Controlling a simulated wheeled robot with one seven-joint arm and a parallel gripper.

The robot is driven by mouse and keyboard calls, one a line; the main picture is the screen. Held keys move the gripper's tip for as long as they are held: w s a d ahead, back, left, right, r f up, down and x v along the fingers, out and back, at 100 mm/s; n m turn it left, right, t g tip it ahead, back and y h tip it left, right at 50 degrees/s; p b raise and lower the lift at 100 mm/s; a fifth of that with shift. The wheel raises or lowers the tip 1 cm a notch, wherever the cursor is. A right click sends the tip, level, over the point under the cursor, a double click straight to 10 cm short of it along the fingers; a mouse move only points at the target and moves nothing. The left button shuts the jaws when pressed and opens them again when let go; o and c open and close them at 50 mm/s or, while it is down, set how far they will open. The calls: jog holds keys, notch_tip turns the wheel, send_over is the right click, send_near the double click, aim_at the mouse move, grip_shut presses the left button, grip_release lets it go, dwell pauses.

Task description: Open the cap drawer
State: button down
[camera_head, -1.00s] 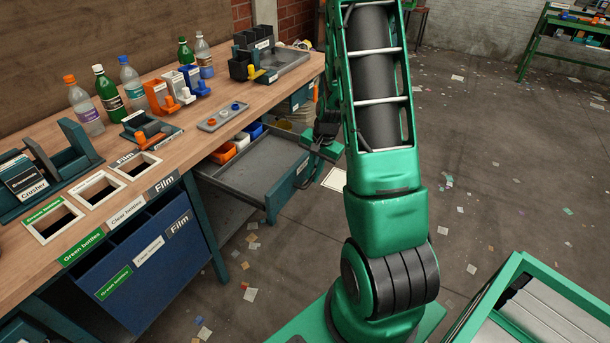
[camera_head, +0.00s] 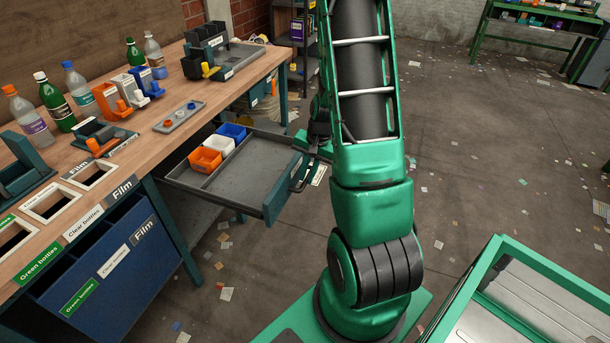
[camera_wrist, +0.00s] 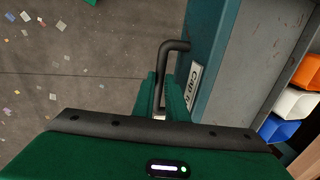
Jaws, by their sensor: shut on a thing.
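The cap drawer (camera_head: 270,207) is a grey tray with a dark teal front, pulled well out from under the wooden bench. Inside it at the bench end are orange (camera_head: 205,158), white (camera_head: 221,145) and blue (camera_head: 233,131) bins. In the wrist view its front (camera_wrist: 208,45) carries a label (camera_wrist: 193,80) partly reading "CAP" and a dark bar handle (camera_wrist: 168,55). My gripper (camera_wrist: 160,108) is shut on this handle, its green fingers on either side of the bar. In the head view my arm partly hides the gripper at the drawer front.
Bottles, small holders and a tray of caps (camera_head: 180,116) stand on the bench (camera_head: 150,135). A blue sorting bin (camera_head: 105,260) hangs below its front edge. A green-framed cart (camera_head: 480,270) is at lower right.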

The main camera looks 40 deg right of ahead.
jog(key=c, duration=1.8)
grip_release()
jog(key=shift+o, duration=0.2)
notch_tip(320, 180, up, 11)
jog(key=s, duration=0.1)
jog(key=shift+s+d+f, duration=0.2)
jog(key=shift+s+d, duration=0.1)
jog(key=shift+d, duration=0.05)
jog(key=s+a+r+n, duration=0.2)
jog(key=s+a+r, duration=0.2)
jog(key=s, duration=0.2)
jog(key=s+a+r+n+g, duration=0.1)
jog(key=s+a+r+n, duration=0.1)
jog(key=s+a+r, duration=0.2)
jog(key=s+a+r+n+g, duration=0.1)
jog(key=s+a+r, duration=0.3)
jog(key=s, duration=0.6)
jog(key=shift+a+n+h, duration=0.15)
jog(key=shift+n+h, duration=0.15)
jog(key=shift+n, duration=0.6)
